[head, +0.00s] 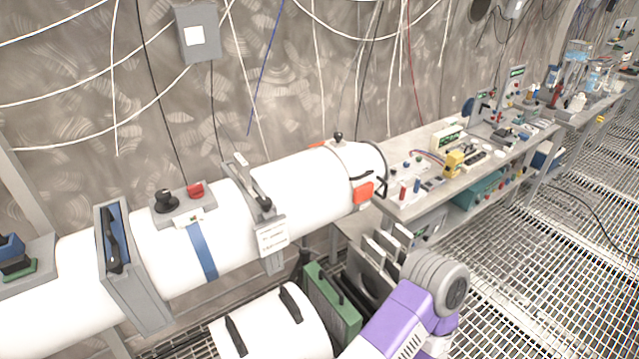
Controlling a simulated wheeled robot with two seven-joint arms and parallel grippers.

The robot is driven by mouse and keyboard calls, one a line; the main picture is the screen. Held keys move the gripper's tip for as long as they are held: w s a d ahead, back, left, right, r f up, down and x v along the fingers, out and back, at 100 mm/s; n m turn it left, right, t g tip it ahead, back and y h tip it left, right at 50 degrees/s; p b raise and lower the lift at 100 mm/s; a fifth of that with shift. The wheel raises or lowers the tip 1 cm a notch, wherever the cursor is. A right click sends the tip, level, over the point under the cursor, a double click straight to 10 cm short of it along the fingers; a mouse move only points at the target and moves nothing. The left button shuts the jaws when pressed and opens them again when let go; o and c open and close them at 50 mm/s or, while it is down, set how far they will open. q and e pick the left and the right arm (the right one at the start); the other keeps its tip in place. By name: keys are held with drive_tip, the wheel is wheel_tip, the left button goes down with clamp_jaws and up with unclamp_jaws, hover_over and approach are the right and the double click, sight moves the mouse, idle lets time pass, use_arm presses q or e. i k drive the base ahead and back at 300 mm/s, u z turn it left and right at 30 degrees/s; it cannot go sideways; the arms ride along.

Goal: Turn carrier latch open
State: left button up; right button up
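A long white tube (290,185) runs from lower left to the centre. A grey metal lever clamp (252,185) sits across its top, with a white printed tag (271,237) below. The tube's right end has a black knob (338,136) and an orange block (363,192). No label I can read shows which part is the carrier latch. My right gripper (384,245), on a purple and grey arm, is to the right of and below the tube's end, apart from the clamp. Its fingers are seen from behind, and their gap is unclear. My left gripper is out of view.
A second white cylinder (262,332) with black handles and a green plate (333,308) lies in front, close to my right arm. A crowded workbench (412,208) runs along the wall at right. Open grating floor (540,270) is at lower right.

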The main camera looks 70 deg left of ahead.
sight(266, 202)
drive_tip(key=i, duration=0.35)
drive_tip(key=u, duration=3.1)
